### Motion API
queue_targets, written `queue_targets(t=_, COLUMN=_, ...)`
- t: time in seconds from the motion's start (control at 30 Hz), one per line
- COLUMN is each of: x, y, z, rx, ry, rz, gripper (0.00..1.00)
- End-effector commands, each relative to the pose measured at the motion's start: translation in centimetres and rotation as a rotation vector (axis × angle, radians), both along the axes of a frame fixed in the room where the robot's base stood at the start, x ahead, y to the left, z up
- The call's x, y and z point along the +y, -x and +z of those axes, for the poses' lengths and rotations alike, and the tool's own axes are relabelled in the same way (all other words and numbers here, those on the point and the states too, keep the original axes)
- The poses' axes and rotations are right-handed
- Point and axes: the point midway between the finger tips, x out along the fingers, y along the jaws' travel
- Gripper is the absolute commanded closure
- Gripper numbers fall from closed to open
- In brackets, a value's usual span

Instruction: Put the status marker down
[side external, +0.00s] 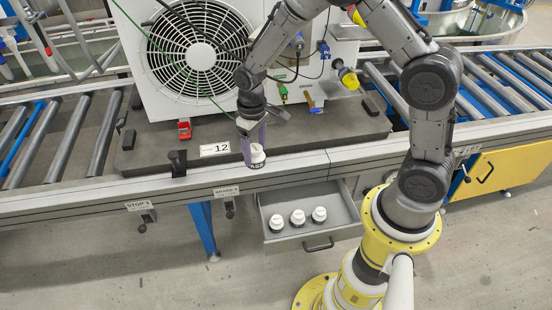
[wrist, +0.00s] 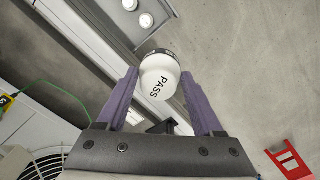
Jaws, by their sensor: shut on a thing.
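My gripper (side external: 252,146) has purple fingers and is shut on a white status marker (side external: 257,153). The marker is round, with a dark lettered band at its lower end. In the wrist view, my gripper (wrist: 160,76) has the marker (wrist: 157,82) between its fingertips, and "PASS" reads on its white top. In the side view the marker is at the front edge of the conveyor, right of the "12" plate (side external: 215,149). Whether it touches any surface cannot be told.
An open grey drawer (side external: 338,196) below the rail holds three white markers (side external: 298,217). A white fan unit (side external: 190,60) stands on a dark pallet (side external: 150,135). A red clip-like part (side external: 184,129) and a black post (side external: 177,162) are left of my gripper.

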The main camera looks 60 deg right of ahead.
Motion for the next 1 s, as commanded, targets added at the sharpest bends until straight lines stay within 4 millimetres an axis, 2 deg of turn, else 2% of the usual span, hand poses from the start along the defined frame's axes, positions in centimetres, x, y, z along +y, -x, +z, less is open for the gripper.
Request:
queue_targets(t=0.17, x=0.0, y=-0.1, z=0.0, rx=-0.001, ry=0.0, rz=-0.022, gripper=0.9)
queue_targets(t=0.37, x=0.0, y=-2.6, z=-0.2, rx=0.0, ry=0.0, rz=-0.18, gripper=0.9)
queue_targets(t=0.43, x=-0.1, y=-3.2, z=-1.2, rx=0.003, ry=0.0, rz=-0.264, gripper=0.92)
queue_targets(t=0.47, x=-0.3, y=-3.4, z=-1.7, rx=0.004, ry=0.001, rz=-0.305, gripper=1.0)
queue_targets(t=0.57, x=-2.0, y=-3.3, z=-4.3, rx=0.006, ry=0.001, rz=-0.471, gripper=1.0)
queue_targets(t=0.77, x=-6.9, y=-0.8, z=-9.9, rx=0.008, ry=0.002, rz=-0.816, gripper=1.0)
queue_targets(t=0.87, x=-9.6, y=1.7, z=-13.0, rx=0.009, ry=0.002, rz=-0.998, gripper=1.0)
queue_targets(t=1.0, x=-12.7, y=6.4, z=-16.9, rx=0.011, ry=0.003, rz=-1.248, gripper=1.0)
